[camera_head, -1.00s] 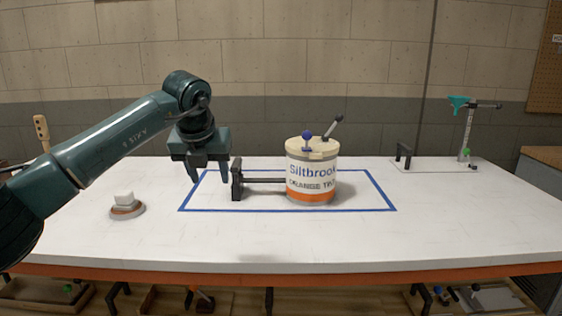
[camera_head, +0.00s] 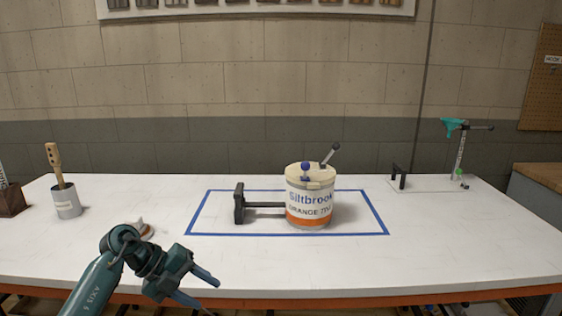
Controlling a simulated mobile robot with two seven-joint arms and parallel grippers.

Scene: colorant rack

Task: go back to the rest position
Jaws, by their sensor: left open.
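My left gripper (camera_head: 208,293) is low at the left front of the table, over its front edge. Its fingers are spread and empty, pointing right. It is well apart from the Siltbrook canister (camera_head: 310,212), a cream and orange tub with a blue knob and a dark lever on its lid. The canister stands upright inside the blue taped rectangle (camera_head: 290,235). A black bracket (camera_head: 239,203) with a horizontal bar reaches to the canister from the left. My right gripper does not show.
A small white-topped round thing (camera_head: 141,227) is partly hidden behind my left arm. A grey cup (camera_head: 66,202) with a wooden-handled tool stands at the far left. A stand with a teal top (camera_head: 453,126) is at the back right. The table's right front (camera_head: 450,245) is clear.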

